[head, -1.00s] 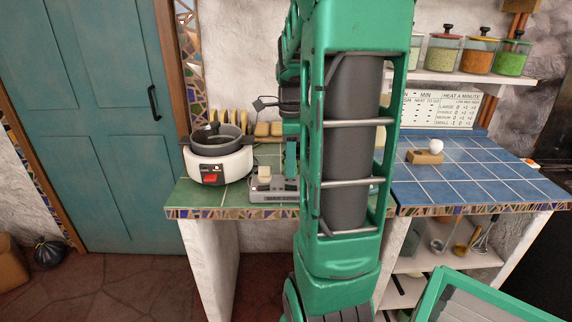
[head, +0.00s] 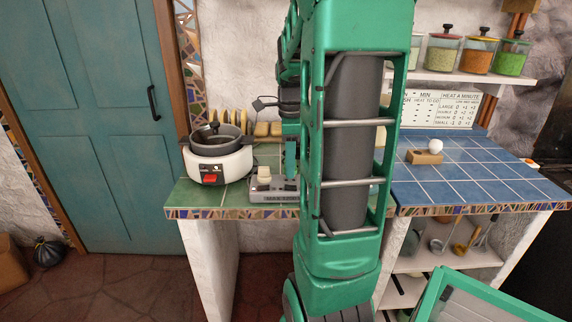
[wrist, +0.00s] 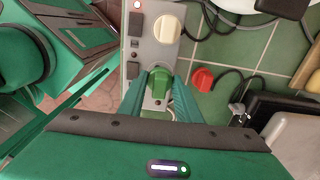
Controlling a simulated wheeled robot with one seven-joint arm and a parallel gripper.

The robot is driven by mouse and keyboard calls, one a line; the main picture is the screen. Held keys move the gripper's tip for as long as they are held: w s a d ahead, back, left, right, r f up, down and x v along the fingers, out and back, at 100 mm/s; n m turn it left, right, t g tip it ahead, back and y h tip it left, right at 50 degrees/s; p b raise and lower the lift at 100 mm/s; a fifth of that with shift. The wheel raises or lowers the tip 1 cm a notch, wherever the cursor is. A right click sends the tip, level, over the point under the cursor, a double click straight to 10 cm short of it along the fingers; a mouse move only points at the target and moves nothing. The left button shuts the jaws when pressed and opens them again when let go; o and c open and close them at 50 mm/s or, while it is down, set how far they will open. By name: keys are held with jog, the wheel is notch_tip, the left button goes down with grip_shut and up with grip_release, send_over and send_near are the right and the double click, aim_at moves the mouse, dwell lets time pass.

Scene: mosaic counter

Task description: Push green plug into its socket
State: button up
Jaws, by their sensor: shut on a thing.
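The green plug (wrist: 159,80) is between the two fingers of my gripper (wrist: 160,100), which is shut on it. The plug is over the grey power strip (wrist: 139,51) in the wrist view. Whether it is seated or just above its socket I cannot tell, since the plug and fingers hide the spot. In the head view my gripper (head: 291,160) points down at the strip (head: 262,197), and my arm hides much around it. The strip's switches run along its left side in the wrist view, one lit red.
A cream plug (wrist: 168,28) stands in the strip beyond the green one. A red plug (wrist: 203,79) with a black cord lies on the green tiles right of it. A white cooker (head: 218,165) stands left of the strip. Dark items lie at the wrist view's right.

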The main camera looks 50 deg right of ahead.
jog(key=shift+f, duration=1.1)
dwell(0.7)
jog(key=o, duration=1.1)
jog(key=shift+f, duration=0.1)
notch_tip(320, 180, up, 11)
jog(key=shift+w, duration=0.1)
jog(key=s+a+f+n, duration=0.3)
jog(key=s+a+n, duration=0.1)
jog(key=n, duration=0.3)
jog(key=s+a+f+n, duration=0.4)
jog(key=s+a+n, duration=0.1)
jog(key=a+n, duration=0.2)
jog(key=s+a+f+n, duration=0.3)
jog(key=s+a+n, duration=0.2)
jog(key=n, duration=0.2)
jog(key=shift+a+f, duration=0.2)
jog(key=shift+a, duration=0.15)
